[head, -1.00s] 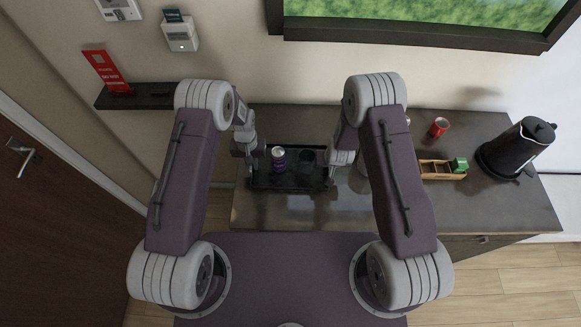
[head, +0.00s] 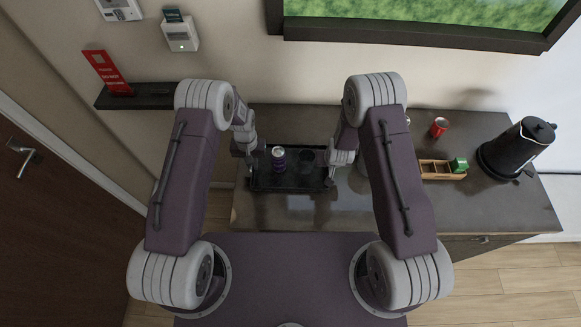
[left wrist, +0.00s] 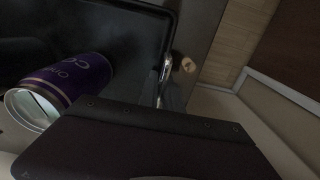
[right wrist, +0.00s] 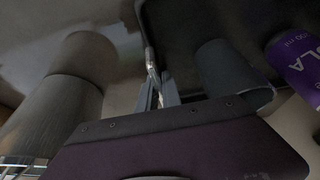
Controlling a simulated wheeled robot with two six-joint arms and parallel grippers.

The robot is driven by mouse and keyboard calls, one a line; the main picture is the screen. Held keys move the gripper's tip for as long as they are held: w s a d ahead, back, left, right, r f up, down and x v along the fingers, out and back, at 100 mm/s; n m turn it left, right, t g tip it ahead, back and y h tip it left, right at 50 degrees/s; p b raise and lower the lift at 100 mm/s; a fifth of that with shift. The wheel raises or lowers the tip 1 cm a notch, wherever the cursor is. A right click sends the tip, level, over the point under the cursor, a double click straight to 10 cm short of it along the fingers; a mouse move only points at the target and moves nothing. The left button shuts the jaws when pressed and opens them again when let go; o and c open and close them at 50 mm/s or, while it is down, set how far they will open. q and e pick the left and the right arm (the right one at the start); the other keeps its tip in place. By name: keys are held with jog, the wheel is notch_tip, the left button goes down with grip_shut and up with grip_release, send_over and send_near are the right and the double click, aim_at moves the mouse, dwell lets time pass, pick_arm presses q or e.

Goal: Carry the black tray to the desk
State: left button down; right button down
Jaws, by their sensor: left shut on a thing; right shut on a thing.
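The black tray (head: 289,185) is over the left part of the dark counter (head: 450,205); I cannot tell whether it touches the counter. A purple can (head: 278,153) and a dark cup (head: 305,160) stand on it. The can also shows in the left wrist view (left wrist: 72,80), and the cup in the right wrist view (right wrist: 230,75). My left gripper (head: 251,172) is shut on the tray's left rim. My right gripper (head: 332,174) is shut on its right rim, as the right wrist view shows (right wrist: 153,80).
A grey cylinder (right wrist: 65,90) stands just outside the tray near my right gripper. A wooden box (head: 435,170), red cup (head: 439,127) and black kettle (head: 518,148) are on the counter's right. A wall shelf (head: 140,97) is at left. The counter's front strip is clear.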

pick_arm(q)
jog(key=shift+r, duration=0.1)
